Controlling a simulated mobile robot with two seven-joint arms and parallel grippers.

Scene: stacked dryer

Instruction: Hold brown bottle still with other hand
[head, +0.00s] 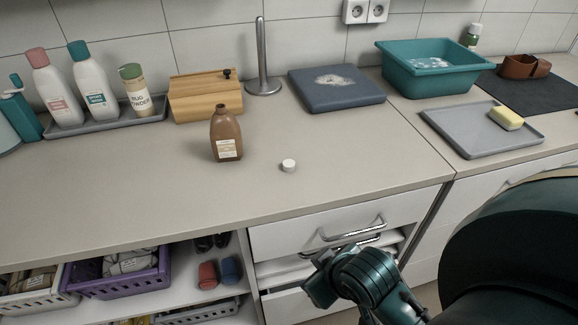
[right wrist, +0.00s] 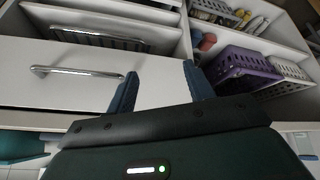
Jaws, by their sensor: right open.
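The brown bottle (head: 227,132) stands upright on the counter in the head view, with a pale label on its front. A small white round cap (head: 288,166) lies on the counter to its right, apart from it. My right gripper (head: 318,284) is low in front of the drawers, below the counter top and well away from the bottle. In the right wrist view its two fingers (right wrist: 160,88) are spread with nothing between them. My left gripper is not in view. The bottle does not show in the right wrist view.
A drawer handle (head: 352,229) is close to my right gripper. A purple basket (head: 120,273) sits on the open shelf below. Behind the bottle are a wooden box (head: 205,98) and a metal post (head: 263,60). The counter before the bottle is clear.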

